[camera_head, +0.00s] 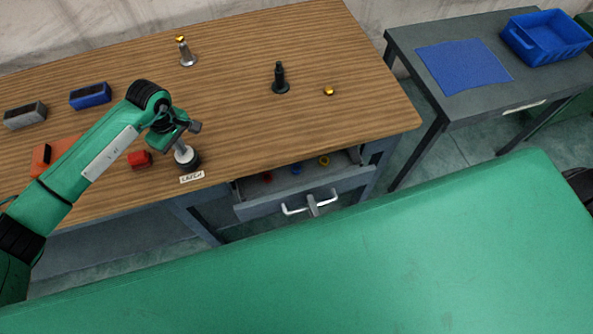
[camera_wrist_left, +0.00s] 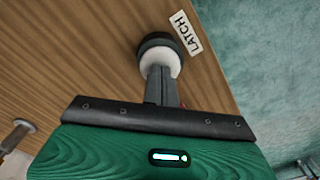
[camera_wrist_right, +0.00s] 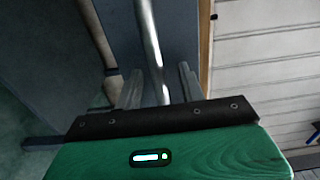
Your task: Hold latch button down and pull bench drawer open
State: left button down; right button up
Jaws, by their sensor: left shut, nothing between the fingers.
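The latch button, a white cap on a black base (camera_head: 188,161), is at the table's front edge beside a LATCH label (camera_head: 192,177). My left gripper (camera_head: 181,143) is shut and points down onto the cap; in the left wrist view its fingertips meet the white cap (camera_wrist_left: 160,62). The bench drawer (camera_head: 268,207) stands partly open, with small red, blue and yellow things inside. My right gripper (camera_wrist_right: 160,85) is open, its fingers apart on either side of the drawer's silver handle (camera_wrist_right: 150,40). In the head view the handle (camera_head: 292,210) shows at the drawer front.
A side table holds a blue mat (camera_head: 463,65) and blue crate (camera_head: 548,37).

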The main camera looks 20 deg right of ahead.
jog(key=shift+s, duration=2.9)
pick_arm(q)
jog(key=shift+r+p, duration=1.1)
jog(key=shift+r, duration=2.4)
pick_arm(e)
notch_tip(320, 180, up, 2)
jog(key=shift+r, duration=0.1)
pick_arm(q)
jog(key=shift+r, duration=0.1)
notch_tip(320, 180, up, 14)
jog(key=b, duration=0.5)
pick_arm(e)
notch_tip(320, 180, down, 5)
jog(key=shift+f, duration=0.1)
pick_arm(q)
jog(key=shift+f, duration=0.2)
